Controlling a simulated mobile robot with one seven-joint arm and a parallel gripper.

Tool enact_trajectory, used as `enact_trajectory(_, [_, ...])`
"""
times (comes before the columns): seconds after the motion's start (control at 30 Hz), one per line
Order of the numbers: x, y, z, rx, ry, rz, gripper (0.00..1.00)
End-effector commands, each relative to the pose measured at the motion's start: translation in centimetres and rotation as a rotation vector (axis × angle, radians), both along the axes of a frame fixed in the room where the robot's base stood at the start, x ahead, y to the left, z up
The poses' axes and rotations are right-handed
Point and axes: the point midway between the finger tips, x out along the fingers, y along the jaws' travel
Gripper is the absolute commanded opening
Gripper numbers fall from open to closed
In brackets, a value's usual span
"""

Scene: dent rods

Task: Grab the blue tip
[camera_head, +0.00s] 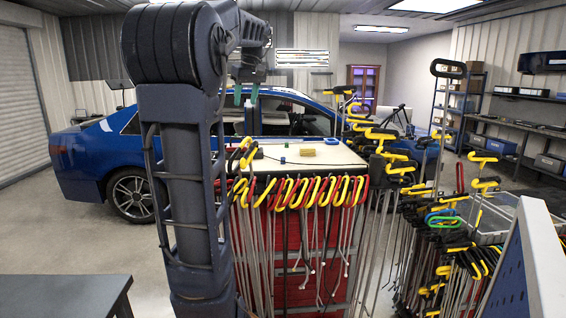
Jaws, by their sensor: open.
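The likely blue tip is a small blue-green piece (283,159) lying on the light top of the red tool cart (325,157). It is too small to make out its shape. Another small dark blue piece (258,154) lies near the cart top's left edge, and I cannot tell which of the two is the tip. My gripper (246,98) hangs from my arm above and behind the cart's left part in the picture, with its teal fingertips apart, pointing down and empty. It is clear of the pieces.
More rods crowd the rack (450,225) at right. A blue car (90,160) stands behind.

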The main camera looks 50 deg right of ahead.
Motion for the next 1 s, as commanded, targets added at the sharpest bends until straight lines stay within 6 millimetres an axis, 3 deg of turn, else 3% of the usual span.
enact_trajectory(0.03, [-0.9, -2.1, -0.3, 0.001, 0.003, -0.015, 0.49])
enact_trajectory(0.1, [-1.9, -4.2, -0.5, -0.001, 0.004, -0.022, 0.49])
enact_trajectory(0.43, [-5.5, -10.4, -1.5, -0.005, 0.007, -0.043, 0.49])
enact_trajectory(0.73, [-8.0, -13.6, -2.1, -0.007, 0.009, -0.055, 0.49])
enact_trajectory(1.0, [-8.0, -13.5, -6.8, -0.005, 0.009, -0.053, 0.49])
